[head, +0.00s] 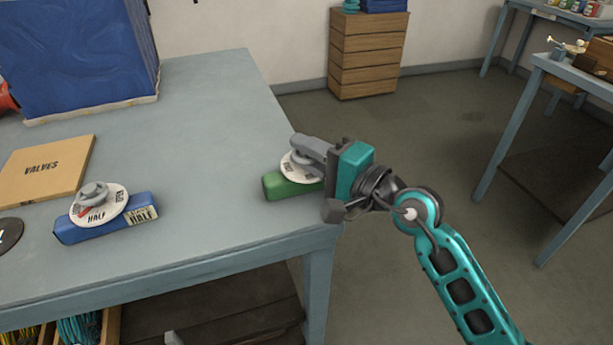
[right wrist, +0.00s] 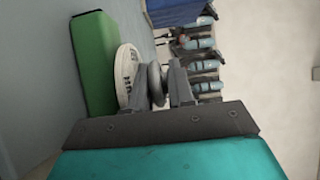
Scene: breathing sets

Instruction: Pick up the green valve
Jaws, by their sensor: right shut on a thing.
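The green valve (head: 283,188) is at the right edge of the blue-grey table, a green block with a white dial and a grey knob on top. It also shows in the right wrist view (right wrist: 93,62), with its white dial (right wrist: 127,75) facing the fingers. My right gripper (head: 307,150) reaches in from the right and is shut on the valve's grey knob (right wrist: 156,82), which sits between the fingers in the right wrist view. The gripper hides the valve's right end in the head view. I cannot tell whether the block touches the table.
A blue valve (head: 110,217) with a dial marked HALF lies at the left of the table (head: 210,130). The table's middle is clear. A wooden drawer unit (head: 367,60) stands at the back wall.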

